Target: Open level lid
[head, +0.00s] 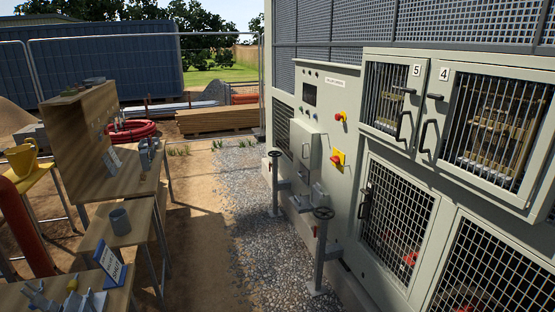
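No part is clearly marked as the level lid, so I cannot tell which one it is. A small grey box with a closed front door and handle (302,146) sticks out of the chiller's left panel. Below it, smaller grey fittings (319,195) are mounted low on the panel, too small to make out. Barred doors marked 5 (390,97) and 4 (494,125) are shut at the upper right. A mesh door (397,222) with a dark handle is shut below them. My gripper does not show in this view.
Wooden tables with a grey cup (120,221), a blue-edged sign (109,264) and metal fittings (66,296) line the left. A gravel strip (255,215) and bare dirt lie clear between.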

